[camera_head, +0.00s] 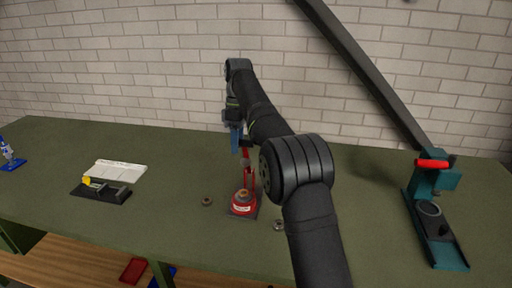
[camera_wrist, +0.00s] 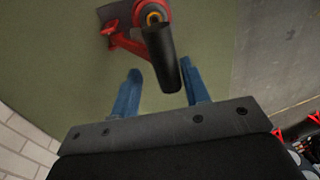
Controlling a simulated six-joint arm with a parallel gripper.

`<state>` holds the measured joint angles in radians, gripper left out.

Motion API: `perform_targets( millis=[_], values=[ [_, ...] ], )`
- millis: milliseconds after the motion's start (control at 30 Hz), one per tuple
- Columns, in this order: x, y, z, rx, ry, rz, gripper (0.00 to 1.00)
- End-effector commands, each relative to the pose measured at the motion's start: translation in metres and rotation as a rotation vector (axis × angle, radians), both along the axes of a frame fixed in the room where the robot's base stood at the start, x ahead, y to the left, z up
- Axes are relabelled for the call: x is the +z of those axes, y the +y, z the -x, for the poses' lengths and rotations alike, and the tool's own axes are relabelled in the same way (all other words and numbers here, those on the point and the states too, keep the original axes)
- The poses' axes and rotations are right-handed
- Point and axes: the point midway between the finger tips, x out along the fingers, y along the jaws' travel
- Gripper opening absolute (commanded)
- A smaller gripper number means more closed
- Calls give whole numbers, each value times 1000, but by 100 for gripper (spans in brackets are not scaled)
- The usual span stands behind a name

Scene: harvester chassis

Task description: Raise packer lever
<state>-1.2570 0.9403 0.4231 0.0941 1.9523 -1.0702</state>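The packer is a red tool with a round red base (camera_head: 243,203) and an upright red post (camera_head: 249,175) on the bench, left of my arm in the head view. In the wrist view its red body (camera_wrist: 125,40) is at the top, and its black lever handle (camera_wrist: 161,58) points toward me. My gripper (camera_wrist: 160,67) has two blue fingers, spread apart, one on each side of the handle's end. I see no clear contact between fingers and handle.
A teal press (camera_head: 432,225) with a red handle stands at the bench's right. A black fixture (camera_head: 100,191) and a white sheet (camera_head: 115,169) lie at left, with a blue item (camera_head: 9,158) beyond. Small rings (camera_head: 207,201) (camera_head: 278,225) flank the packer. Much green bench is bare.

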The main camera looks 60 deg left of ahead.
Motion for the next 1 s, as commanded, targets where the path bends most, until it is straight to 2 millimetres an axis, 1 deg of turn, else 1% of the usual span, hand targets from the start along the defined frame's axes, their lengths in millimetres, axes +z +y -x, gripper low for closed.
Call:
perform_targets(
  millis=[267,533,767,1000],
  values=[
    [1,-2,3,2,0,-2,42],
    [-7,-16,17,2,1,-1,42],
    [-23,-33,33,2,1,-1,42],
    [-50,-51,52,3,2,1,42]
  ],
)
